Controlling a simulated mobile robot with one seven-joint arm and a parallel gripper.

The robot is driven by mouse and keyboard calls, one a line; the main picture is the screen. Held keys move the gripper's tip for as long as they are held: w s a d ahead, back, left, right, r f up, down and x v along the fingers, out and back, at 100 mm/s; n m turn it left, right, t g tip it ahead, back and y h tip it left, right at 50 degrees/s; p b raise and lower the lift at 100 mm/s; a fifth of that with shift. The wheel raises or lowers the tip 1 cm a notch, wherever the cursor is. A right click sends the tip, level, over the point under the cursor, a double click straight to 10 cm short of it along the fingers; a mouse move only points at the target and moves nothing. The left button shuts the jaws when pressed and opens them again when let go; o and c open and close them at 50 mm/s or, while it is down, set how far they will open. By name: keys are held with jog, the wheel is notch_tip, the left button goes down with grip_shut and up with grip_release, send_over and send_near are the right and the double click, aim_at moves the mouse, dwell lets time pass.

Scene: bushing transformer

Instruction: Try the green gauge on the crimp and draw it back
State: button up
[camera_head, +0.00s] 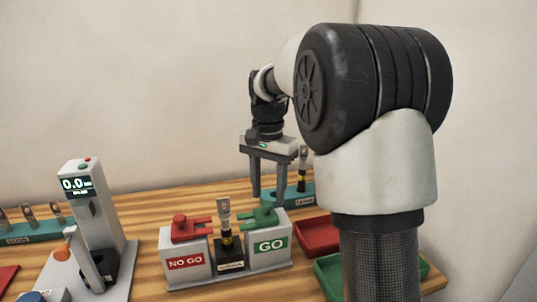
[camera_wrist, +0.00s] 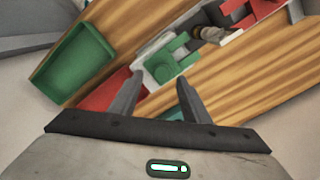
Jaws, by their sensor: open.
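The green gauge (camera_head: 263,216) rests on the white block labelled GO, with its prongs pointing left towards the crimp. It also shows in the wrist view (camera_wrist: 166,68). The crimp (camera_head: 226,228) is part of a lug standing upright in a dark holder between the GO and NO GO blocks. The red gauge (camera_head: 186,227) rests on the NO GO block. My gripper (camera_head: 270,196) points down, open and empty, above and behind the gauge stand. In the wrist view its two fingers (camera_wrist: 160,98) are apart with nothing between them.
A red tray (camera_head: 316,234) and a green tray (camera_wrist: 75,64) lie right of the stand. A teal rack (camera_head: 302,192) with an upright lug is behind. A tester with a 0.0 display (camera_head: 92,210) stands at left. Bare wood lies between tester and stand.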

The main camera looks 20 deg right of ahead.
aim_at(268, 203)
notch_tip(268, 203, up, 15)
jog(key=p, duration=0.2)
jog(key=shift+r, duration=0.2)
jog(key=shift+p, duration=0.3)
jog(key=s+a+r+n+t+p, duration=0.1)
jog(key=s+r+n+p, duration=0.1)
jog(key=s, duration=0.4)
jog(key=s+a+r+n+t+p, duration=0.1)
jog(key=s+n+t, duration=0.1)
jog(key=s, duration=0.5)
jog(key=s+f+n+t+p, duration=0.2)
jog(key=s+f+n, duration=0.3)
jog(key=s, duration=0.7)
jog(key=shift+a+f+t, duration=0.3)
jog(key=shift+a+f, duration=0.05)
jog(key=shift+f, duration=0.5)
